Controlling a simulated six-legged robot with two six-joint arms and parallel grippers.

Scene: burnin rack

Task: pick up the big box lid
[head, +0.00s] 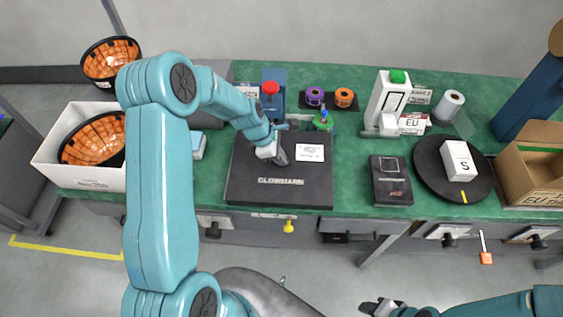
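The big box lid (280,180) is a flat, dark rectangle marked GLOWHARN with a white label, lying on the green bench top in the middle of the head view. My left gripper (281,158) is over the lid's upper left part, beside the label. Its dark fingertips point down at the lid; I cannot tell whether they touch it or how far apart they are. My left arm hides part of the bench to the left. My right gripper (370,306) is low in the view, in front of the bench and away from the lid. Its finger gap is unclear.
A white bin (83,172) stands left.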

